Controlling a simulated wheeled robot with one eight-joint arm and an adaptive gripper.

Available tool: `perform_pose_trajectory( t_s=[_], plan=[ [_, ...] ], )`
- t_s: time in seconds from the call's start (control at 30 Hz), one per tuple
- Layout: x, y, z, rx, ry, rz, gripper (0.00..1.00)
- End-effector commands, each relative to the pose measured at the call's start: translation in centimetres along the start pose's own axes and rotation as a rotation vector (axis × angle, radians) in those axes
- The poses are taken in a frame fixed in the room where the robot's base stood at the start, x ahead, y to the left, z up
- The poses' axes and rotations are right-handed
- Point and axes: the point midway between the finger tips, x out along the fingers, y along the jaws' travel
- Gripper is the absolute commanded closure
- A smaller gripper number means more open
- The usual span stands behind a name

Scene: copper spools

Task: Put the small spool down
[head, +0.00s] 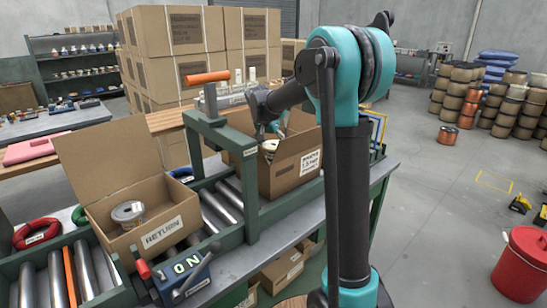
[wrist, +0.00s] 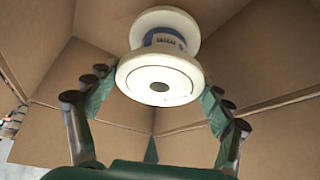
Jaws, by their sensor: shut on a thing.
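The small spool (wrist: 158,75) is white with a blue band and a round flange facing the wrist camera. My gripper (wrist: 155,102) is shut on it, one finger on each side of the near flange. Cardboard walls surround the spool in the wrist view. In the head view my gripper (head: 272,132) reaches into the open labelled cardboard box (head: 297,172), and the pale spool (head: 269,146) shows at its opening. Whether the spool touches the box floor is hidden.
The open RETURN box (head: 165,231), holding another spool (head: 127,211), sits on the roller conveyor to the left. A green frame with an orange handle (head: 207,77) stands between the boxes. A red bucket (head: 522,263) stands on the floor at right.

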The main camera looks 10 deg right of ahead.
Motion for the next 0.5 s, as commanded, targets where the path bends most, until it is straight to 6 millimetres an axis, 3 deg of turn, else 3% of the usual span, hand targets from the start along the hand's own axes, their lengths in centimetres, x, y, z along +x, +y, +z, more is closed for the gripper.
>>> perform_pose_trajectory(
  t_s=[0.5],
  plan=[
    [4.3, 0.0, 2.2, 0.000, 0.000, 0.000, 0.66]
  ],
)
